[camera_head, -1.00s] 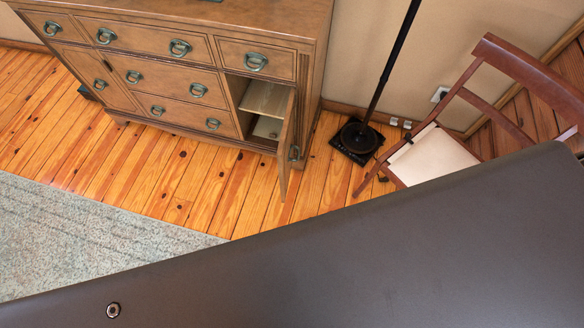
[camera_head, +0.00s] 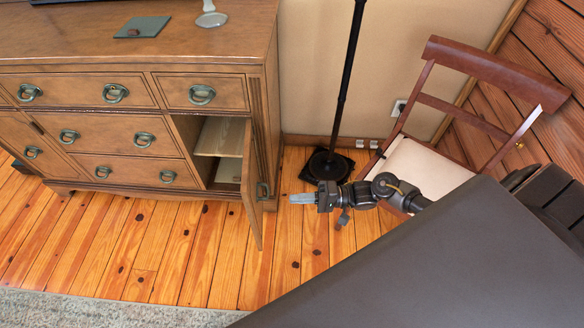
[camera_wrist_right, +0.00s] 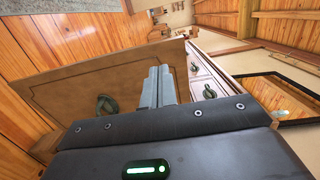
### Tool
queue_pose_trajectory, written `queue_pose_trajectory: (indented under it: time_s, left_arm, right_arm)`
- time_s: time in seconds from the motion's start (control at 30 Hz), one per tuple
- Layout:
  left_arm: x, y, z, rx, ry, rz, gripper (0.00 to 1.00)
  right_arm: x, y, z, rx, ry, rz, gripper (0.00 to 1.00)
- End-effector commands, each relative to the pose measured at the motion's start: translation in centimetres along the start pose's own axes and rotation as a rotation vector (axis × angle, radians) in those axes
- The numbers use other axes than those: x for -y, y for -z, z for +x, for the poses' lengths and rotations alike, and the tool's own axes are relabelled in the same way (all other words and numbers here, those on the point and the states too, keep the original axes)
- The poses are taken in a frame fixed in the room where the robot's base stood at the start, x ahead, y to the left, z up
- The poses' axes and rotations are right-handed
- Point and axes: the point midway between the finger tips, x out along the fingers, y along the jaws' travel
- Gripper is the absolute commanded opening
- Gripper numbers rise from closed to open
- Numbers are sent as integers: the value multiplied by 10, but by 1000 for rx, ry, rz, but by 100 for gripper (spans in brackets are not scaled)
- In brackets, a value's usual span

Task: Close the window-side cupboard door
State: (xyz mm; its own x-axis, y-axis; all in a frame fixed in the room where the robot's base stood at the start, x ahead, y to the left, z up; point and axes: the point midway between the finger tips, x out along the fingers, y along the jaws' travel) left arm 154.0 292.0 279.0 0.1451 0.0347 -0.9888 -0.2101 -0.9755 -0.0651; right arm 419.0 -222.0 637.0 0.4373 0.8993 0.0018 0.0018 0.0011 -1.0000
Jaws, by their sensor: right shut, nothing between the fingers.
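The cupboard door (camera_head: 252,188) is at the right end of the wooden dresser (camera_head: 110,62) and stands wide open, swung out toward me. Its ring handle (camera_head: 262,191) is on the face turned to the right, and a shelf (camera_head: 219,137) shows inside. My right gripper (camera_head: 292,199) is shut and empty, to the right of the door with its fingertips pointing left at it, with a small gap in the head view. In the right wrist view the shut fingers (camera_wrist_right: 158,84) lie in front of the door's panel (camera_wrist_right: 95,75), beside the handle (camera_wrist_right: 106,104). My left gripper is out of view.
A black lamp stand (camera_head: 328,164) and a wooden chair (camera_head: 430,160) with a pale seat stand behind my right arm. Bare plank floor (camera_head: 170,250) lies before the dresser, with a rug (camera_head: 90,308) nearer me. A dark mat (camera_head: 142,27) lies on the dresser top.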

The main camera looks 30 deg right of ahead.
Motion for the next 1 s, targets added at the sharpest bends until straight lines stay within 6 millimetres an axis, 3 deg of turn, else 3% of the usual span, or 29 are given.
queue_pose_trajectory:
  time_s: [0.3,0.5,0.7,1.0]
  left_arm:
    - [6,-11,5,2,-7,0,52]
    - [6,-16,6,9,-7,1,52]
    - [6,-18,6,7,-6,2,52]
    - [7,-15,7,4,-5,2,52]
  right_arm:
    - [0,0,72,0,-4,0,0]
    - [-1,1,104,0,-9,0,0]
    - [-2,0,118,0,-11,1,0]
    - [-1,0,114,-1,-3,0,0]
